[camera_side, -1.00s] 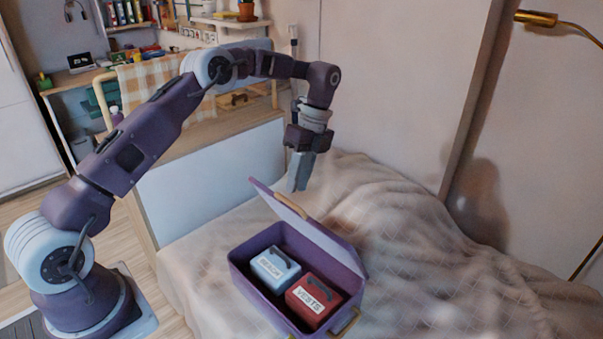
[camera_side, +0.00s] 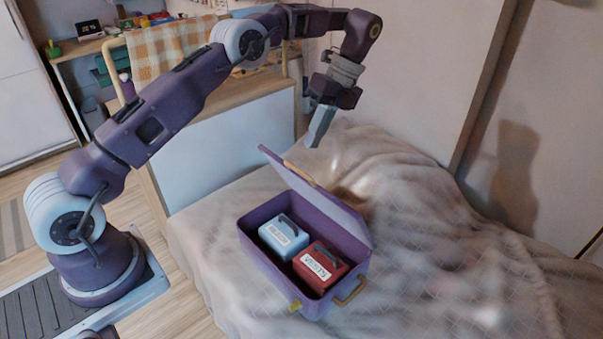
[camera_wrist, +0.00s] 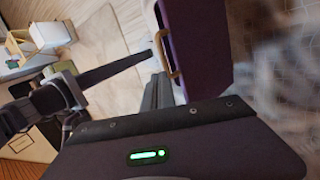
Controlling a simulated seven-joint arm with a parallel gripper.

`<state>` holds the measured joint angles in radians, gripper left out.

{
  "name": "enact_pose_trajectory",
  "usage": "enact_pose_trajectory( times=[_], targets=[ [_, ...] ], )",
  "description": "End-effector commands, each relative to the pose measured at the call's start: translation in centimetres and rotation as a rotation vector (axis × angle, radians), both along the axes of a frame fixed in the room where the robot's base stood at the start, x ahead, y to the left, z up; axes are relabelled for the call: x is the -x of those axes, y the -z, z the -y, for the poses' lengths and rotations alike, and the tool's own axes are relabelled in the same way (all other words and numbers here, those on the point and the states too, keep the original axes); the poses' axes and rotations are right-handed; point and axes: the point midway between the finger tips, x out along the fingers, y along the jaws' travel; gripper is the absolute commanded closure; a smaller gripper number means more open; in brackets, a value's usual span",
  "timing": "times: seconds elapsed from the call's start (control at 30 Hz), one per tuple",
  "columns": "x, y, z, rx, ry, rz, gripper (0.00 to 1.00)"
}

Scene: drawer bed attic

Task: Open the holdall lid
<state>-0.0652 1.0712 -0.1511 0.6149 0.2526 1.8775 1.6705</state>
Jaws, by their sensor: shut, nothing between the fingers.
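The purple holdall (camera_side: 262,258) sits on the bed with its lid (camera_side: 318,200) raised and tilted back, so the inside shows. A tan handle (camera_side: 299,172) is on the lid's outer edge. Inside the holdall are a pale blue labelled case (camera_side: 284,236) and a red labelled case (camera_side: 321,264). My gripper (camera_side: 314,143) is shut and empty, above the bed behind the lid and apart from it in the side view. In the wrist view the shut fingers (camera_wrist: 157,92) point near the lid (camera_wrist: 197,45) and its handle (camera_wrist: 165,52).
A rumpled beige blanket (camera_side: 440,250) covers the bed around the holdall. The wall is close behind my gripper. Blanket to the right is clear.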

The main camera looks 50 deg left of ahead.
Motion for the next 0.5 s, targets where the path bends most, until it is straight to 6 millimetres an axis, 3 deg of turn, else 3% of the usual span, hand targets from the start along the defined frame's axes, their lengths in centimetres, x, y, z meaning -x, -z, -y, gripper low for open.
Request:
enact_pose_trajectory(
  times=[0.27, 0.5],
  targets=[
    [5.5, 3.5, 4.8, -0.333, 0.421, -0.226, 1.00],
    [9.6, 2.8, 7.2, -0.720, 0.854, -0.412, 1.00]
  ],
)
